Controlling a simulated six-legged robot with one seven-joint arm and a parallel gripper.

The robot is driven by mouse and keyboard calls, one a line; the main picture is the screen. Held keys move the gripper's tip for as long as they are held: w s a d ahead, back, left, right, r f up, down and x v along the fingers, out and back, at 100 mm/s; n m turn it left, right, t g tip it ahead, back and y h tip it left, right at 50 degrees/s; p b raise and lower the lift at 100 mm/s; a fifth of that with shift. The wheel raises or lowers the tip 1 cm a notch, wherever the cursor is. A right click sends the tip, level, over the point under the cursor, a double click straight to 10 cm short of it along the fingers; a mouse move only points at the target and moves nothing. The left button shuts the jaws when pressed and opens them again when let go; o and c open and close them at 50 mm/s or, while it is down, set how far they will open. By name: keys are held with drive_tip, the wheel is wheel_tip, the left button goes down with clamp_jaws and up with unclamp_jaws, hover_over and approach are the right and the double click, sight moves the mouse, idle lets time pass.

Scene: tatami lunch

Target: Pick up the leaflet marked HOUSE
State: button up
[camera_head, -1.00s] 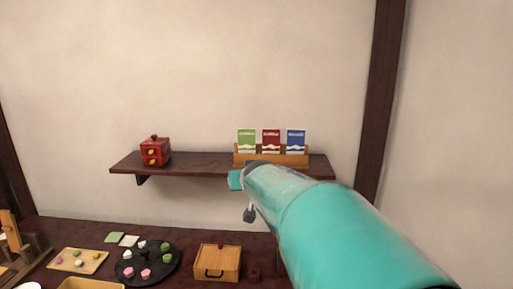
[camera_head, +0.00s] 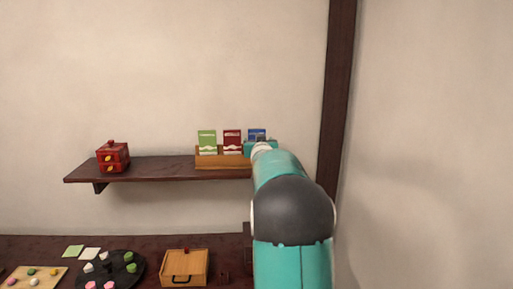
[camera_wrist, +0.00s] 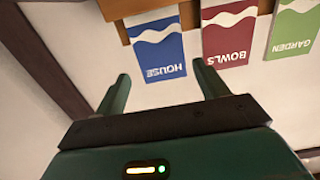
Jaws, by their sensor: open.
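The blue leaflet marked HOUSE (camera_wrist: 158,50) shows upside down in the wrist view, in a wooden rack. It is just beyond and between the two fingers of my gripper (camera_wrist: 160,85), which is open and empty. In the head view the top of the blue leaflet (camera_head: 257,134) shows above the end of my arm, which hides its lower part. The wooden rack (camera_head: 222,161) stands on the wall shelf. The red leaflet marked BOWLS (camera_wrist: 228,35) is beside HOUSE, and the green leaflet marked GARDEN (camera_wrist: 296,28) is beyond that.
The dark shelf (camera_head: 155,169) also holds a red box (camera_head: 113,157) at its left. A dark post (camera_head: 338,90) rises right of the rack. Below, a table carries a wooden box (camera_head: 184,267), a black tray (camera_head: 118,270) with sweets and a board (camera_head: 35,274).

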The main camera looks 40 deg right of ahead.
drive_tip(key=x, duration=0.7)
drive_tip(key=shift+w+d, duration=0.2)
drive_tip(key=shift+w, duration=0.15)
drive_tip(key=shift+f, duration=0.1)
drive_tip(key=shift+c, duration=0.2)
drive_tip(key=c, duration=0.7)
